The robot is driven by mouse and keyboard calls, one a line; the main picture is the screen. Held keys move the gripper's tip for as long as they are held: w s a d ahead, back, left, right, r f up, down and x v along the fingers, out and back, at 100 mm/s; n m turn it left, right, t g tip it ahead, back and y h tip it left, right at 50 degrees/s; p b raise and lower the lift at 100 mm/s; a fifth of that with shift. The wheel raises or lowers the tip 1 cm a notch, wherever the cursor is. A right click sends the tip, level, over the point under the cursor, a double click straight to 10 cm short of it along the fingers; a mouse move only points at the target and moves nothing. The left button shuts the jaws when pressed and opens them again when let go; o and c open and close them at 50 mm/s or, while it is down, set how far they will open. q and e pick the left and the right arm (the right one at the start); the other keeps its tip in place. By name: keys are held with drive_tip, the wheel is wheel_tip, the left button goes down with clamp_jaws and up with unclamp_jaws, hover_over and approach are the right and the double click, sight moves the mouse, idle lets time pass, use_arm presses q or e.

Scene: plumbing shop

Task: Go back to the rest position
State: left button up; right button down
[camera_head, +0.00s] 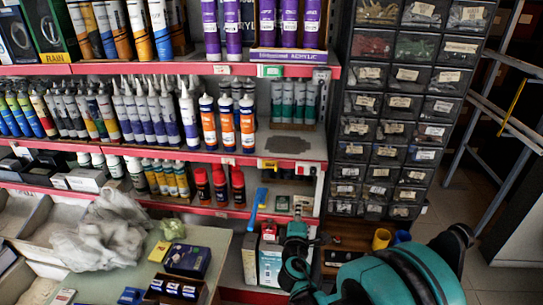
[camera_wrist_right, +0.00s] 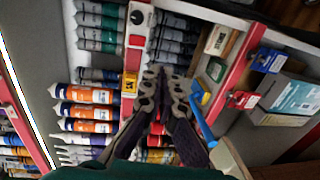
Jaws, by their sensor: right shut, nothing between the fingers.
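My right arm shows in teal and black at the lower right of the head view. My right gripper (camera_head: 297,213) is in front of the lower shelf edge, small and partly lost against the dark goods there. In the right wrist view the two grey fingers of the gripper (camera_wrist_right: 163,78) are together at their tips, with nothing between them. My left gripper is in neither view.
Shelves with red edges (camera_head: 180,68) hold many tubes and bottles. A drawer cabinet (camera_head: 385,130) stands right of them. A blue tool (camera_head: 258,205) is near my right gripper. A table at lower left holds a crumpled grey bag (camera_head: 105,235) and small boxes (camera_head: 187,260).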

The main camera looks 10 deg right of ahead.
drive_tip(key=s+d+m+g+y, duration=0.1)
drive_tip(key=s+d+m+g, duration=0.15)
drive_tip(key=s+m, duration=0.5)
drive_tip(key=s+d+m+g, duration=0.2)
drive_tip(key=s+m+g, duration=0.2)
drive_tip(key=s, duration=0.6)
drive_tip(key=s+a+f+m+g+y, duration=0.2)
drive_tip(key=s+a, duration=0.3)
drive_tip(key=s, duration=0.4)
drive_tip(key=shift+s+m+y, duration=0.15)
drive_tip(key=shift+m+y, duration=0.5)
drive_tip(key=shift+y, duration=0.15)
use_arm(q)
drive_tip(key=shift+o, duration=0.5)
